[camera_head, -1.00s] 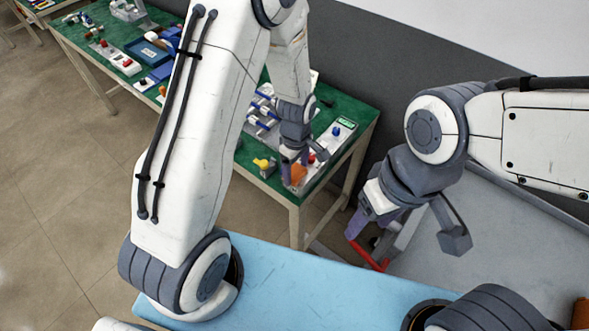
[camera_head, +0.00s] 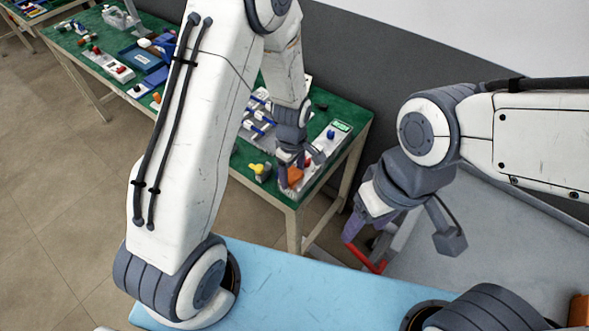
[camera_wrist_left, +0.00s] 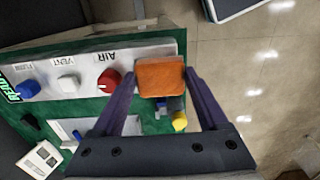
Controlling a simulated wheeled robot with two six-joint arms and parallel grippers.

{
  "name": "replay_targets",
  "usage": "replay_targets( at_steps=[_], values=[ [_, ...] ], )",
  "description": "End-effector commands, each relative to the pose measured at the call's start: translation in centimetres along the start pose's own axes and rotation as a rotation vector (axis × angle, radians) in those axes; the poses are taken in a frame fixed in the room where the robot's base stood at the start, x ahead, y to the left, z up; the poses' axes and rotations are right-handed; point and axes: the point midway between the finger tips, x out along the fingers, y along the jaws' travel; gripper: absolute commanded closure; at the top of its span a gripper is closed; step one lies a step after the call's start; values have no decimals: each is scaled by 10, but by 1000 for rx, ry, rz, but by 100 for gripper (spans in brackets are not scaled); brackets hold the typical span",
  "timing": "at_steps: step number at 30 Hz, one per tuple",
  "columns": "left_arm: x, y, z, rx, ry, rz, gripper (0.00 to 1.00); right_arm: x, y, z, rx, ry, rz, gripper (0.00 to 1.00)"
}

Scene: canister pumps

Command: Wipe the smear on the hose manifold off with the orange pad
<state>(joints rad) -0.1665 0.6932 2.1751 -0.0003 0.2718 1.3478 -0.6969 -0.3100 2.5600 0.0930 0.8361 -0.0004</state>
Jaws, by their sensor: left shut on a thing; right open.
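An orange pad (camera_wrist_left: 160,77) is between the two fingers of my left gripper (camera_wrist_left: 160,82) in the left wrist view, which is shut on it. In the head view the pad (camera_head: 295,176) shows below my left gripper (camera_head: 301,163), at the near right corner of the green table. A white fixture with blue parts (camera_head: 257,124), possibly the hose manifold, stands partly behind my left arm. I cannot make out a smear. My right gripper (camera_head: 402,240) is open and empty, right of the table.
A pale panel (camera_wrist_left: 75,78) with blue, white and red knobs lies beside the pad. A yellow-topped fitting (camera_head: 260,171) stands close to the pad's left. The green table (camera_head: 245,152) holds several other items farther left. A blue surface (camera_head: 290,285) is in front.

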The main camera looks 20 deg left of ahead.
Motion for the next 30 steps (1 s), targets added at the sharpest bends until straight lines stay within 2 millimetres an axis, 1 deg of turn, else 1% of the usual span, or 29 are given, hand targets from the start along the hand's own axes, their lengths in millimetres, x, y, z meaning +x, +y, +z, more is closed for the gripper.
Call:
replay_targets(
  at_steps=[3, 7, 17, 23, 30],
  values=[
    [1, -8, 0, 0, -1, -3, 68, 0, 0, 0, 0, 0, 0, 38],
    [1, -13, 0, -1, -1, -3, 68, 1, 0, 0, 0, 0, 0, 38],
    [2, -14, 0, -1, -2, -7, 68, 1, 0, 0, 0, 0, 0, 38],
    [2, -8, 0, 0, -1, -6, 68, -1, 0, 0, 0, 0, 0, 38],
    [0, 5, 0, 0, 0, -1, 68, -3, 0, 0, 0, 0, 0, 38]
  ],
)
